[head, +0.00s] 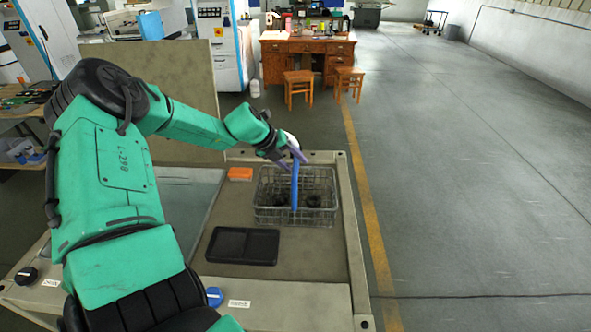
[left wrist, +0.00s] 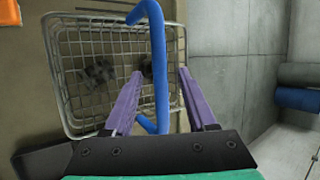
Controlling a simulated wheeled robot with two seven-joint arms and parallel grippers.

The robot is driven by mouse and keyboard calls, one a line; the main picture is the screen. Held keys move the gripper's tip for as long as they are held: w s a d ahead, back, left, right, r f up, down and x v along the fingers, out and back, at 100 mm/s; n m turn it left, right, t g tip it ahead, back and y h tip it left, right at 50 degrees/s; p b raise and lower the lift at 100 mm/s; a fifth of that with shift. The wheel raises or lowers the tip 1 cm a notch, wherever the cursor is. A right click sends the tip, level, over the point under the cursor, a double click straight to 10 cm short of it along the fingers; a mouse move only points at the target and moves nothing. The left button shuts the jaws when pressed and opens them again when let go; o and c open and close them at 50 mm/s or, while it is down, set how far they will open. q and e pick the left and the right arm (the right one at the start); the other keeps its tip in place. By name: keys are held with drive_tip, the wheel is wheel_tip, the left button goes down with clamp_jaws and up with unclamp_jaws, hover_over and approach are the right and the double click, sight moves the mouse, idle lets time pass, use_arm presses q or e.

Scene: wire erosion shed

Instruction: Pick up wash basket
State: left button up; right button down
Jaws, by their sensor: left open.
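The wash basket is a wire basket (head: 268,214) with a blue handle (head: 295,185) arching over it, standing on the workbench top. Several dark parts lie inside it. My left gripper (head: 290,157) is over the basket at the top of the handle. In the left wrist view the wire basket (left wrist: 62,75) lies beyond the fingers, and the blue handle (left wrist: 159,60) runs between the two purple fingers of the gripper (left wrist: 160,88). The fingers stand apart, open around the handle, with a gap visible on each side. My right gripper does not show.
A black tray (head: 242,246) lies in front of the basket and an orange block (head: 240,173) behind it to the left. The bench (head: 335,262) has a raised rim at its right edge. A tall panel (head: 185,95) stands behind my left arm.

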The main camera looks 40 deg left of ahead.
use_arm(q)
drive_tip(key=shift+x, duration=1.05)
drive_tip(key=shift+a+r, duration=0.1)
drive_tip(key=shift+r, duration=0.05)
clamp_jaws()
idle(0.3)
drive_tip(key=shift+w+r, duration=0.1)
drive_tip(key=shift+w, duration=0.05)
